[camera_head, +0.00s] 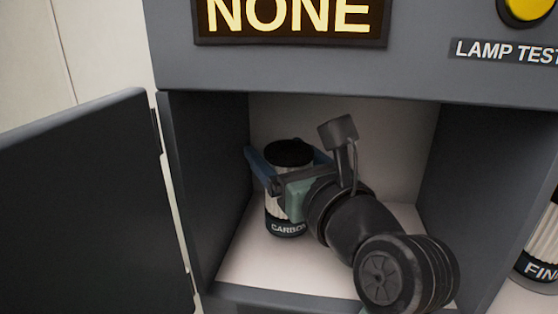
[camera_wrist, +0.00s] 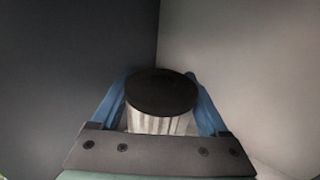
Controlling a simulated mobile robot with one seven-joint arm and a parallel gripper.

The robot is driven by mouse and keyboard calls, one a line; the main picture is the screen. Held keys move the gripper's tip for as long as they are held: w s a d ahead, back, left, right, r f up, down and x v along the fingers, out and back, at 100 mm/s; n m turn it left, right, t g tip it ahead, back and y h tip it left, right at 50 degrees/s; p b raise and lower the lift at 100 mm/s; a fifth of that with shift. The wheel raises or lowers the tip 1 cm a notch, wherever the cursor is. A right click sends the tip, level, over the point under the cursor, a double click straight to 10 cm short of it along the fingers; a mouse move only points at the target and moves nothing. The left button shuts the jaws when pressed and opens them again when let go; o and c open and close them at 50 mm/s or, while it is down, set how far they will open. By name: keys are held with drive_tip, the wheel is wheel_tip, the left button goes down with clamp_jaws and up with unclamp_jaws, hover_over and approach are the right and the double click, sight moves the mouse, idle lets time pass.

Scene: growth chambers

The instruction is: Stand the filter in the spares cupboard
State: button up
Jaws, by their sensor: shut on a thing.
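The filter (camera_head: 286,212) is a white ribbed cylinder with a black cap and a dark band lettered "CARBO", the rest of the word hidden. It is upright inside the open spares cupboard (camera_head: 340,135), toward the back left. I cannot tell whether its base touches the cupboard floor. My gripper (camera_head: 288,163) reaches in from the front right and is shut on the filter, with a blue finger on each side below the cap. In the wrist view the filter's black cap (camera_wrist: 162,92) sits between the blue fingers (camera_wrist: 160,105).
The cupboard door (camera_head: 80,205) stands open at the left. The pale cupboard floor (camera_head: 245,262) is clear around the filter. A sign reading "NONE" (camera_head: 290,18) and a yellow lamp test button (camera_head: 526,8) are above. Another canister lettered "FIN" (camera_head: 540,245) stands outside at the right.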

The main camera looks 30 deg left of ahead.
drive_tip(key=shift+w+a+f, duration=0.15)
drive_tip(key=shift+f, duration=0.25)
drive_tip(key=shift+w+a+f, duration=0.1)
drive_tip(key=shift+f, duration=0.25)
drive_tip(key=shift+d, duration=0.1)
drive_tip(key=shift+s+f, duration=0.1)
drive_tip(key=shift+f, duration=0.15)
drive_tip(key=o, duration=1.6)
drive_tip(key=shift+c, duration=0.2)
drive_tip(key=b+v, duration=0.5)
drive_tip(key=v, duration=0.7)
drive_tip(key=shift+r, duration=0.2)
